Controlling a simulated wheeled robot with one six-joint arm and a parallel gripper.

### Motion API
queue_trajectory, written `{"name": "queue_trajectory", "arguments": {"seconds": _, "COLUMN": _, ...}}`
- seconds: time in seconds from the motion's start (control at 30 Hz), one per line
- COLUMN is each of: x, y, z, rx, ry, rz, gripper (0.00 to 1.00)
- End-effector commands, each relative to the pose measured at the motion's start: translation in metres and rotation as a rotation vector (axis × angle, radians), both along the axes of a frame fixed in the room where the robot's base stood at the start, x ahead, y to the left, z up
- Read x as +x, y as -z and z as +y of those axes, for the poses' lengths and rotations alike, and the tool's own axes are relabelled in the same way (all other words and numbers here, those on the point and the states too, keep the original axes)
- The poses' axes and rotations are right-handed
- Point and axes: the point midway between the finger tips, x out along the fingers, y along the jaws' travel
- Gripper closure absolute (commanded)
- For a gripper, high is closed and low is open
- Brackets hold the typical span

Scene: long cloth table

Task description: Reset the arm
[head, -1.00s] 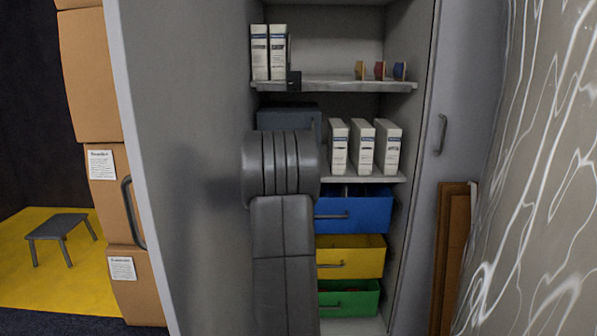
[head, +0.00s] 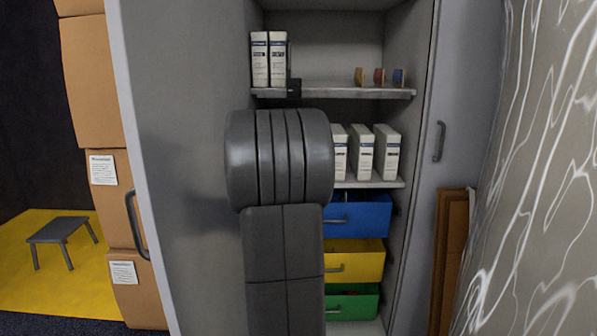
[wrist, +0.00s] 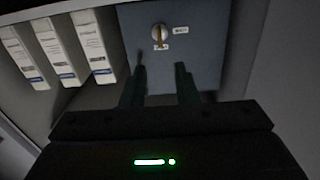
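My arm stands in the middle of the head view in front of the open cabinet (head: 345,41); its grey links hide part of the shelves, and my gripper is hidden behind them there. In the wrist view my gripper (wrist: 162,78) has its two dark fingers apart with nothing between them. Beyond the fingers is a blue-grey box (wrist: 195,48) with a round knob and a small label. It stands on the shelf beside white binders (wrist: 55,48). The fingers point at its front; I cannot tell the exact gap.
The cabinet's open door (head: 185,120) is close on my left. Blue (head: 358,216), yellow (head: 356,262) and green (head: 352,303) drawers sit below the binders. Stacked cardboard boxes (head: 92,80) and a small grey stool (head: 62,230) are at left. A patterned grey surface (head: 540,180) is at right.

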Motion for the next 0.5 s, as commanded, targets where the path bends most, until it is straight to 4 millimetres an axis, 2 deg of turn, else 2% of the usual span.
{"name": "queue_trajectory", "arguments": {"seconds": 0.5, "x": 0.086, "y": 0.003, "z": -0.001, "rx": 0.000, "ry": 0.001, "rz": 0.002, "gripper": 0.73}}
